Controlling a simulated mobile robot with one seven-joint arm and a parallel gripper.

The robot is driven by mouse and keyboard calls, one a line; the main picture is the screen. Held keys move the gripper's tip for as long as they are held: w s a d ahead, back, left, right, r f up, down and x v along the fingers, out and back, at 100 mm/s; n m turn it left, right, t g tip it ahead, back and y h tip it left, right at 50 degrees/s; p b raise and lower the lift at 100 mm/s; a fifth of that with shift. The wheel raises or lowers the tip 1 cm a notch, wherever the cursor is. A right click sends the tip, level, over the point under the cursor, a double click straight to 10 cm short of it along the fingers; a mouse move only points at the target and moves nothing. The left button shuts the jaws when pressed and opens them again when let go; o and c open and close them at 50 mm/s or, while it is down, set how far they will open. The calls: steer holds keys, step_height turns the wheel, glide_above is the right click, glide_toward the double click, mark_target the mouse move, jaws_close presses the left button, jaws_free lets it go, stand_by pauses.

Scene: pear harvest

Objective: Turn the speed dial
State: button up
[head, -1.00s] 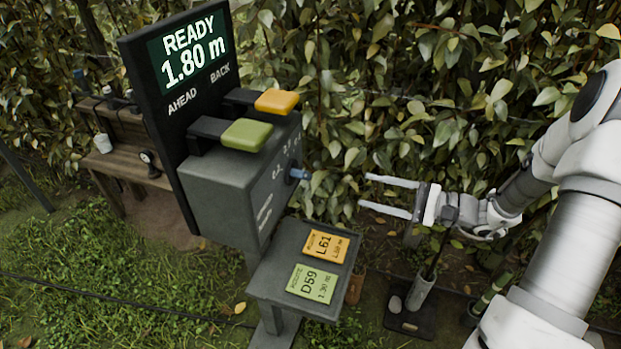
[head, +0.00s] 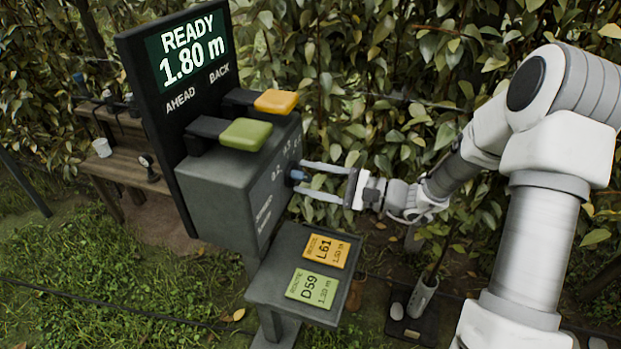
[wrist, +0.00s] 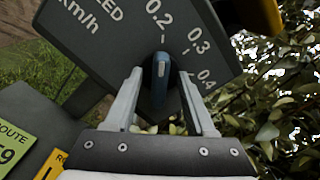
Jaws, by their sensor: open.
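The speed dial (head: 298,175) is a small blue knob on the right side face of the grey control box (head: 225,195). In the wrist view the dial (wrist: 160,77) has a pale mark and stands beside the printed numbers 0.2, 0.3 and 0.4. My gripper (head: 303,179) is open, with one finger on each side of the dial. In the wrist view my gripper (wrist: 163,92) shows gaps between both fingers and the dial, so contact is not visible.
A black display (head: 185,70) reads READY 1.80 m. A green lever (head: 245,134) and an orange lever (head: 276,101) stick out above the box. A shelf (head: 262,287) below holds an orange card (head: 326,251) and a green card (head: 313,286). Leafy hedge stands behind.

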jaws_close()
steer(key=shift+r+m+p, duration=0.15)
steer(key=shift+m+p, duration=0.15)
steer(key=shift+p, duration=0.2)
steer(key=shift+r+m+p, duration=0.1)
steer(key=shift+m+p, duration=0.5)
steer(key=shift+p, duration=0.15)
steer(key=m+p, duration=0.2)
steer(key=shift+w+r+p, duration=0.1)
steer(key=shift+p, duration=0.25)
steer(key=m+p, duration=0.2)
steer(key=m, duration=0.1)
steer(key=shift+w+d+p, duration=0.1)
steer(key=shift+p, duration=0.3)
steer(key=shift+f+m+p, duration=0.2)
steer(key=shift+m+p, duration=0.45)
steer(key=shift+m, duration=0.35)
